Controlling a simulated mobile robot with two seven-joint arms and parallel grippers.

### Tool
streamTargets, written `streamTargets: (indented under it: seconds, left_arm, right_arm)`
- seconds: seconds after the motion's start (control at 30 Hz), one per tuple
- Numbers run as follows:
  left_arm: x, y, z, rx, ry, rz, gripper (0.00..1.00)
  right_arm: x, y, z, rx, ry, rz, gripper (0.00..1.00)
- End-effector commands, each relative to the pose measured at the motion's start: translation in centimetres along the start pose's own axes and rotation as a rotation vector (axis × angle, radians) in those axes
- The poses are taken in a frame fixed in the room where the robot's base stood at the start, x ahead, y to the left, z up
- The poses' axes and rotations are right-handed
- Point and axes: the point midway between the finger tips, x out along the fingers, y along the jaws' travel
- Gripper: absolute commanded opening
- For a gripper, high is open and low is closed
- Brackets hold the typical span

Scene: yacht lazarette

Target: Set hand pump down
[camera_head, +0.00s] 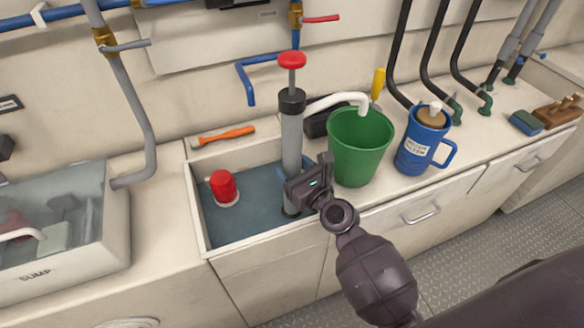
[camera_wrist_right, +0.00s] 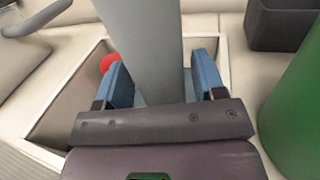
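The hand pump (camera_head: 291,135) has a grey barrel, black collar, red knob and a white spout over the green bucket (camera_head: 360,146). It stands nearly upright in the open basin (camera_head: 240,239), its lower end in or near the dark water. My right gripper (camera_head: 308,187) is at the lower barrel. In the right wrist view its two blue fingers (camera_wrist_right: 160,80) stand either side of the barrel (camera_wrist_right: 150,45). A narrow gap shows at the right finger; the left finger overlaps the barrel's edge. The gripper looks open around it. My left gripper is out of view.
A red-capped fitting (camera_head: 224,187) sits in the basin, left of the pump. An orange-handled tool (camera_head: 224,136) lies behind it. A blue jug (camera_head: 423,141) stands right of the bucket, and a clear-lidded sump box (camera_head: 65,245) is at left. Hoses and pipes line the wall.

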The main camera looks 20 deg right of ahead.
Motion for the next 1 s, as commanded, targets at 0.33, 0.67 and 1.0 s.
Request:
streamTargets:
  seconds: [0.33, 0.67, 1.0]
  left_arm:
    - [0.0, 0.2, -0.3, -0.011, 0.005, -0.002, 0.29]
    - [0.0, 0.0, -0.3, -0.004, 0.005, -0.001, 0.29]
    - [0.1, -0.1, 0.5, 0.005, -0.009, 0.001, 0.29]
  right_arm:
    - [0.0, 0.0, 0.2, 0.000, -0.001, 0.000, 0.71]
    - [-3.8, -0.1, 0.2, -0.001, 0.003, -0.001, 0.71]
    - [-9.8, 0.0, 0.1, 0.000, 0.005, 0.001, 0.71]
